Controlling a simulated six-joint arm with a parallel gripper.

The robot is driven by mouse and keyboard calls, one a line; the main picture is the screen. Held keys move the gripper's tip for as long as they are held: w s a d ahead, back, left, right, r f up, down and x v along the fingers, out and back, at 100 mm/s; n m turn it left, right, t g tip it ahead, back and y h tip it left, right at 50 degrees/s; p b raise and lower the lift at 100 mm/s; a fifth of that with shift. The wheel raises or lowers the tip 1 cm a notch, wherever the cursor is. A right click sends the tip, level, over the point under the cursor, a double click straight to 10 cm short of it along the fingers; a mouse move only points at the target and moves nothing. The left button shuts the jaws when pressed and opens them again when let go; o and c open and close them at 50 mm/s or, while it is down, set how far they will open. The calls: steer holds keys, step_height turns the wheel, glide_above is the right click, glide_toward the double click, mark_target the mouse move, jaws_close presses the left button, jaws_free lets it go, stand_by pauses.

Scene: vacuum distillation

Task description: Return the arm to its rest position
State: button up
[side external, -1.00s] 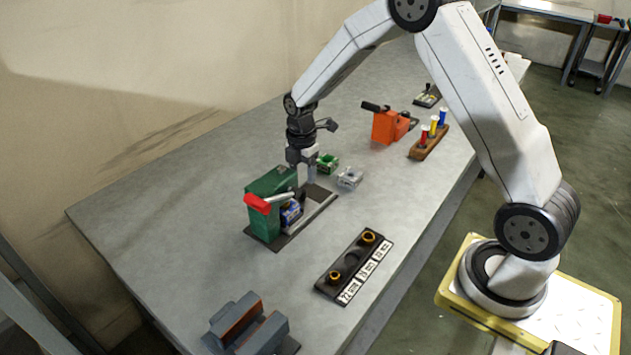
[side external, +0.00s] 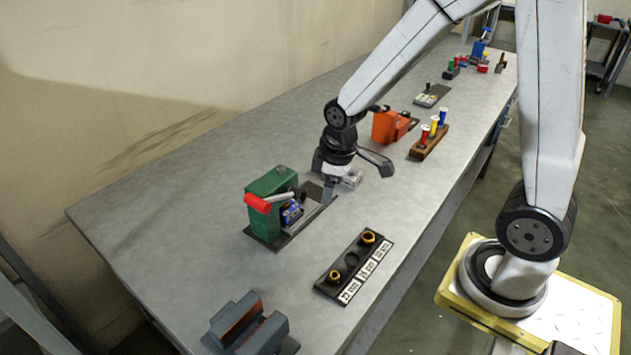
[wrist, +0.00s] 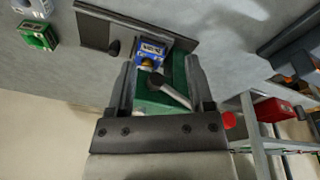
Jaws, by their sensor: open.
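My gripper (side external: 328,192) is above the grey bench (side external: 170,185), to the right of a green device (side external: 270,205) with a red-ended lever. In the wrist view my gripper (wrist: 160,78) shows two fingers apart with nothing held between them. Behind that gap lie the green device (wrist: 165,98) and a blue labelled block (wrist: 150,52). The blue block also shows in the device in the side view (side external: 291,213). My arm is bent over the bench, with the wrist pointing down.
A black holder (side external: 352,262) with brass rings lies in front, and a grey slotted block (side external: 245,325) is nearer. A clear piece (side external: 351,178) is close behind my gripper. An orange device (side external: 388,127) and a wooden rack (side external: 425,150) stand farther back.

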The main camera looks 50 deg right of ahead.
steer(key=s+a+m, duration=0.1)
steer(key=s+m, duration=0.4)
steer(key=s, duration=0.1)
steer(key=shift+s+a+r+m+t, duration=0.25)
steer(key=shift+s+a+m+t, duration=0.05)
steer(key=shift+a+t, duration=0.1)
